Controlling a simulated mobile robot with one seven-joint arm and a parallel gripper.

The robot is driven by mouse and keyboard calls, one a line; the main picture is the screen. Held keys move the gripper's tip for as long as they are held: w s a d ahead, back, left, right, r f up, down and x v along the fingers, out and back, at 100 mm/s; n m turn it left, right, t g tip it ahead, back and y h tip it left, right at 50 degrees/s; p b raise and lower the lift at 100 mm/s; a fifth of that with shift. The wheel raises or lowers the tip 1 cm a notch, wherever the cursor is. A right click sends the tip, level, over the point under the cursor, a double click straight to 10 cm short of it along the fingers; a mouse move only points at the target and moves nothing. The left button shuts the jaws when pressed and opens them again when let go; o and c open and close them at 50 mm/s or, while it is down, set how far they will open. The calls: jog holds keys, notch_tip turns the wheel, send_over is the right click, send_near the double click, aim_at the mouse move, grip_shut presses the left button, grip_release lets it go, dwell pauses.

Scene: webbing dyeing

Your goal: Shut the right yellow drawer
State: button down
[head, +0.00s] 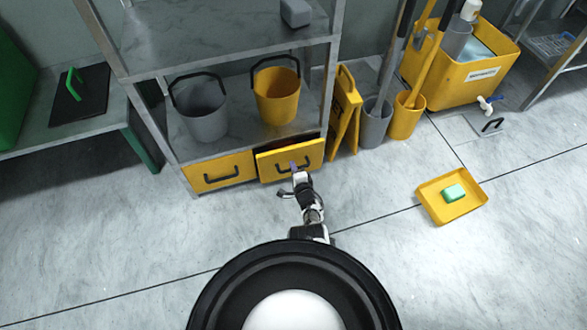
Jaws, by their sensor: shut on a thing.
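The right yellow drawer (312,155) is at the bottom of the metal shelf, in the head view. Its front stands a little forward of the frame, with a dark gap along its top left, so it is partly open. It has a dark bar handle (313,165). The fingertips are small and partly hidden by my wrist. The left yellow drawer (219,172), with a similar dark handle, sits flush in the shelf.
A grey bucket (201,110) and a yellow bucket (277,95) stand on the shelf above the drawers. A yellow folded sign (345,112) stands close to the right. A yellow tray (470,209) with a green block (454,193) lies on the floor. The floor at front left is clear.

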aim_at(290, 159)
jog(key=shift+w, duration=0.1)
jog(key=w+b, duration=0.1)
jog(key=w, duration=0.1)
jog(key=w+a+b, duration=0.1)
jog(key=w+b, duration=0.1)
jog(key=shift+a+r, duration=0.1)
jog(key=shift+a, duration=0.05)
jog(key=c, duration=1.5)
grip_release()
jog(key=shift+w+a, duration=0.1)
